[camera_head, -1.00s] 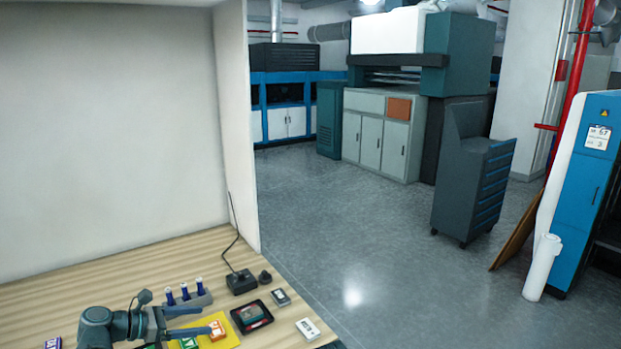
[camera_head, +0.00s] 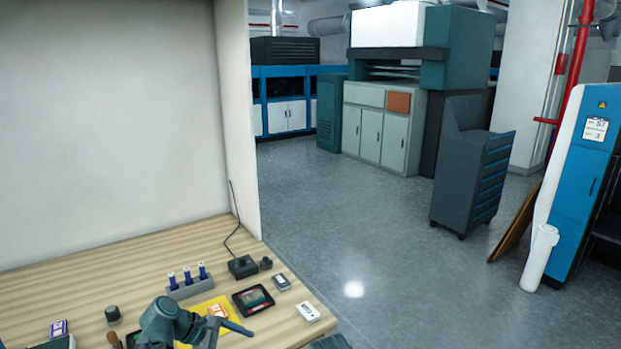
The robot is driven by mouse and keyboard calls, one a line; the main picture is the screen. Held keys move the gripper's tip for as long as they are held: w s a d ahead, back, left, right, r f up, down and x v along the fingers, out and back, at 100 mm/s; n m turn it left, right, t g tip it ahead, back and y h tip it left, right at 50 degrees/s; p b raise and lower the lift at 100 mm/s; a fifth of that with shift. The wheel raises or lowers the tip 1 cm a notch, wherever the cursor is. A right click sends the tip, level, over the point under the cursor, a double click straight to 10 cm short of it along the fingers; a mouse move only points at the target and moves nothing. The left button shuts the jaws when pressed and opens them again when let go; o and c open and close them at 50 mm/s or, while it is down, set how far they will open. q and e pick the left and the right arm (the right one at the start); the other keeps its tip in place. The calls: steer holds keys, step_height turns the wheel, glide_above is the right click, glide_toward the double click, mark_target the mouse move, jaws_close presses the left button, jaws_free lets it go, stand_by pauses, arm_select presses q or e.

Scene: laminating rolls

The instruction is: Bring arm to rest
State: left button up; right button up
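My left gripper (camera_head: 231,341) is at the bottom of the view, over the front of the wooden table (camera_head: 60,290). Its two fingers stand apart with nothing seen between them. One finger points right and the other runs down out of the picture. Behind it is a yellow mat (camera_head: 206,303) with an orange-and-white box (camera_head: 217,311) on it, partly hidden by my arm. A small dark teal part shows at the bottom edge, right of the table. My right gripper is not seen.
A grey holder (camera_head: 190,290) with blue-and-white bottles, a black tray (camera_head: 253,299), small boxes (camera_head: 308,312) and a black device with an antenna (camera_head: 242,267) stand on the table. A dark round item (camera_head: 113,315) and a purple box (camera_head: 59,328) are at left. A pale wall (camera_head: 110,130) closes the back.

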arm_select(q)
steer(key=s+d+f+m+g+y+b, duration=0.1)
steer(key=s+d+f+m+y, duration=0.4)
steer(key=m, duration=0.5)
steer(key=s+d+f+m+g+y+b, duration=0.2)
steer(key=s+d+f+m+y, duration=0.3)
steer(key=s+m, duration=0.4)
steer(key=shift+d+f+m+b, duration=0.45)
steer(key=shift+f+m, duration=0.1)
steer(key=shift+m, duration=0.15)
